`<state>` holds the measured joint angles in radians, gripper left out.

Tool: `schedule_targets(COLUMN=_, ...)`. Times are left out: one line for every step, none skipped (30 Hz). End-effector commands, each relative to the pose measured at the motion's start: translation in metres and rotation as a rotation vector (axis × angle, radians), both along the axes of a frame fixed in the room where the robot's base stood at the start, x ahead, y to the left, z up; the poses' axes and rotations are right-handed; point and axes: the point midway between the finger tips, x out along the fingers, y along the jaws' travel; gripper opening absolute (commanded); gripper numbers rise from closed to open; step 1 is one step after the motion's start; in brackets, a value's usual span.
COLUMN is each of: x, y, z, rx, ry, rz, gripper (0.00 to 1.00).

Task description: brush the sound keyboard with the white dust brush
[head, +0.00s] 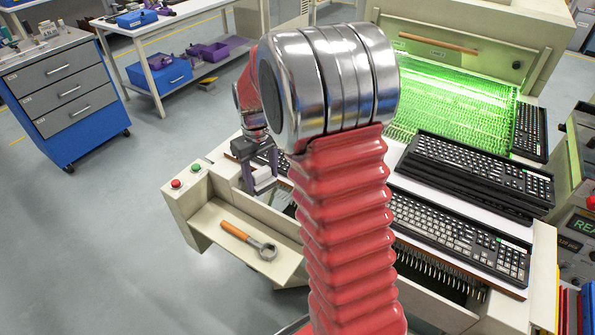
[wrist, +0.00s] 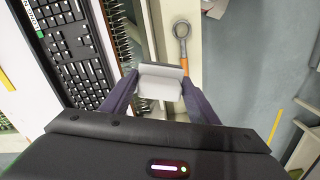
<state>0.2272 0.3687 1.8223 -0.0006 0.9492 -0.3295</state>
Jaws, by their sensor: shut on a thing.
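My gripper (head: 258,176) is shut on a white block-like thing, taken to be the white dust brush (wrist: 160,82); no bristles show. It is held above the machine's front left, near the tray. In the wrist view, a keyboard (wrist: 75,52) lies left of the fingers, apart from the brush. In the head view, one black keyboard (head: 455,235) lies at the front of the machine, and stacked keyboards (head: 480,172) lie behind it. Another keyboard (head: 530,132) stands by the green-lit bed. I cannot tell which is the sound one. My arm hides part of the machine.
A tool with a ring end and orange handle (head: 248,240) lies in the beige tray (head: 212,222). Red and green buttons (head: 186,176) sit on the tray's corner. A row of dark pins (wrist: 118,35) runs beside the keyboard. Open floor (head: 110,230) lies to the left.

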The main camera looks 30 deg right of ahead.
Motion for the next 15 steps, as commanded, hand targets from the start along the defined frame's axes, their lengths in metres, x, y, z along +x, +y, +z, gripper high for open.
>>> schedule_targets(x=0.007, y=0.019, z=-0.002, rx=0.0, ry=0.001, rz=-0.005, gripper=0.27)
schedule_targets(x=0.01, y=0.029, z=-0.003, rx=0.0, ry=0.002, rz=-0.014, gripper=0.27)
schedule_targets(x=0.014, y=0.043, z=-0.003, rx=0.0, ry=0.001, rz=-0.026, gripper=0.27)
schedule_targets(x=0.017, y=0.053, z=-0.004, rx=0.0, ry=0.001, rz=-0.035, gripper=0.27)
schedule_targets(x=0.02, y=0.063, z=-0.004, rx=0.0, ry=0.0, rz=-0.044, gripper=0.27)
schedule_targets(x=0.023, y=0.075, z=-0.005, rx=0.0, ry=0.0, rz=-0.055, gripper=0.27)
schedule_targets(x=0.024, y=0.083, z=-0.006, rx=0.0, ry=0.0, rz=-0.063, gripper=0.27)
schedule_targets(x=0.026, y=0.091, z=-0.007, rx=0.0, ry=0.001, rz=-0.071, gripper=0.27)
schedule_targets(x=0.027, y=0.1, z=-0.007, rx=0.0, ry=0.001, rz=-0.079, gripper=0.27)
schedule_targets(x=0.028, y=0.105, z=-0.008, rx=0.0, ry=0.001, rz=-0.086, gripper=0.27)
schedule_targets(x=0.029, y=0.11, z=-0.008, rx=0.0, ry=0.001, rz=-0.09, gripper=0.27)
schedule_targets(x=0.03, y=0.114, z=-0.008, rx=0.0, ry=0.0, rz=-0.096, gripper=0.27)
schedule_targets(x=0.03, y=0.117, z=-0.008, rx=0.0, ry=0.0, rz=-0.099, gripper=0.27)
schedule_targets(x=0.031, y=0.118, z=-0.008, rx=0.0, ry=0.0, rz=-0.101, gripper=0.27)
schedule_targets(x=0.031, y=0.12, z=-0.008, rx=0.0, ry=0.0, rz=-0.104, gripper=0.27)
